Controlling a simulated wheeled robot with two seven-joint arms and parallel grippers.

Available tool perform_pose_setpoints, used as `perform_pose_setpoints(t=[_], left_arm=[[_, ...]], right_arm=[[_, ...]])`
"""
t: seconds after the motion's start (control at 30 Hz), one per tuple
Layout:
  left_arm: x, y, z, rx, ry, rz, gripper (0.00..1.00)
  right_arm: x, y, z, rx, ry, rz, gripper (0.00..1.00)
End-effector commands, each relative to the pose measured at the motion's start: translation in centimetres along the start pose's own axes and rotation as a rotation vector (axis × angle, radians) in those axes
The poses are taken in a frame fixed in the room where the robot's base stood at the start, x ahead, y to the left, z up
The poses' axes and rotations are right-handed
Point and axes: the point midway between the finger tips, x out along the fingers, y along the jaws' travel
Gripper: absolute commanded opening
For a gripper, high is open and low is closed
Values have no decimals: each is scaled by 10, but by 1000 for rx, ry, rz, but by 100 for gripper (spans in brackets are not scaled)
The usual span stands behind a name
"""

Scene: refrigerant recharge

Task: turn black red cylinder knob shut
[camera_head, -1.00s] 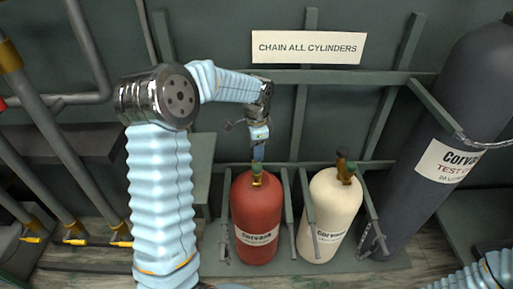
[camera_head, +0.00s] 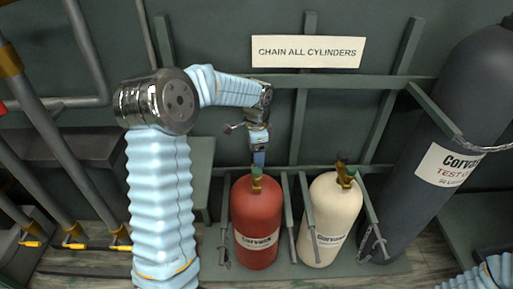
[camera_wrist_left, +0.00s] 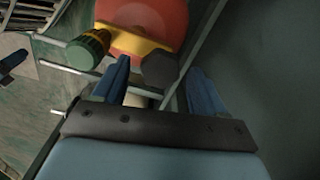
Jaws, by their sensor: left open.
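The red cylinder (camera_head: 257,228) stands in the rack, with a brass valve and a green knob (camera_head: 256,172) on top. In the left wrist view, its yellow brass valve body (camera_wrist_left: 133,45) carries a green knob (camera_wrist_left: 86,50) on the left and a black knob (camera_wrist_left: 160,68) on the right. My left gripper (camera_head: 258,162) points down just above this valve and is open. In the left wrist view, the black knob appears between the fingers (camera_wrist_left: 160,85), near their tips; I cannot tell whether they touch it. My right gripper is out of view.
A cream cylinder (camera_head: 332,215) stands right of the red one, between rack bars (camera_head: 288,215). A tall dark grey cylinder (camera_head: 455,110) leans at the right behind a chain. Pipes (camera_head: 40,130) run along the left. A sign (camera_head: 308,51) hangs on the wall.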

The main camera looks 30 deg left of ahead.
Motion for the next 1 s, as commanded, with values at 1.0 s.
perform_pose_setpoints(t=[1.0], left_arm=[[-138, 0, 0, 1, 1, -1, 72]], right_arm=[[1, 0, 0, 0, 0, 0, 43]])
